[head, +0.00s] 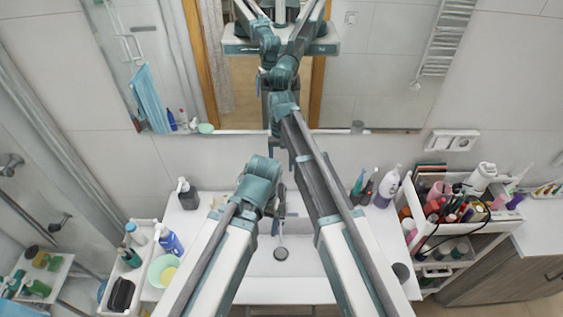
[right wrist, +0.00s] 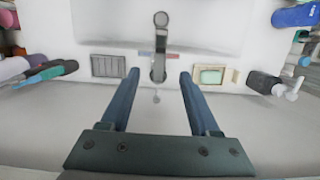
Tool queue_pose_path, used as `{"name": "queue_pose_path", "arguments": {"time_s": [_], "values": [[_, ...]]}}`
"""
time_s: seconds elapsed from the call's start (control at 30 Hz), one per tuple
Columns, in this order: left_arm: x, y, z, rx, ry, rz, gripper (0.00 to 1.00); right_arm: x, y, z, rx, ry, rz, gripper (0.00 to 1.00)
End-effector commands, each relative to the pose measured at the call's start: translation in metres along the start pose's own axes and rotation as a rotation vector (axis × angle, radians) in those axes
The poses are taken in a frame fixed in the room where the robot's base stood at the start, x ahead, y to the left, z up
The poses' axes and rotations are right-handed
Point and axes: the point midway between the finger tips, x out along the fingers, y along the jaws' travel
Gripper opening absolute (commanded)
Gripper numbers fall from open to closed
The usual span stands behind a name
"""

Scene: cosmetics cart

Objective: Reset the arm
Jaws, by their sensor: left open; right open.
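My left arm reaches up from the bottom of the head view, and its gripper (head: 279,210) is over the back of the sink, near the faucet. Its fingers are small and partly hidden at this angle. My right arm stretches further, up in front of the mirror, and its gripper is hard to make out in the head view. In the right wrist view my right gripper (right wrist: 158,73) is open, with nothing between its two blue fingers. The faucet (right wrist: 159,48) shows beyond and between the fingertips.
The white sink (head: 300,268) lies below my arms. A dark soap bottle (head: 187,193) stands left of it. A white caddy (head: 110,297) with bottles is at the left. A crowded cosmetics cart (head: 408,197) is at the right. The mirror (head: 380,90) shows my reflection.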

Motion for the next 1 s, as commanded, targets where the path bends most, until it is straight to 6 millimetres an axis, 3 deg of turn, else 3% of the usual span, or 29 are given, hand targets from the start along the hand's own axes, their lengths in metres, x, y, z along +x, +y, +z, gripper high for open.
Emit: {"name": "queue_pose_path", "arguments": {"time_s": [0.17, 0.5, 0.7, 0.9, 1.0], "values": [[0.026, 0.003, -0.001, 0.003, -0.001, 0.002, 0.91, 0.03, 0.005, 0.019, -0.022, 0.01, 0.014, 0.62], [0.14, 0.015, -0.006, 0.02, -0.01, 0.016, 0.91, 0.164, 0.037, 0.113, -0.159, 0.07, 0.097, 0.62], [0.194, 0.021, -0.008, 0.03, -0.015, 0.023, 0.91, 0.227, 0.058, 0.16, -0.238, 0.1, 0.147, 0.62], [0.222, 0.025, -0.009, 0.037, -0.018, 0.027, 0.91, 0.26, 0.07, 0.185, -0.287, 0.119, 0.178, 0.62], [0.226, 0.021, -0.013, 0.037, -0.002, 0.003, 0.91, 0.264, 0.062, 0.181, -0.314, 0.127, 0.145, 0.62]]}}
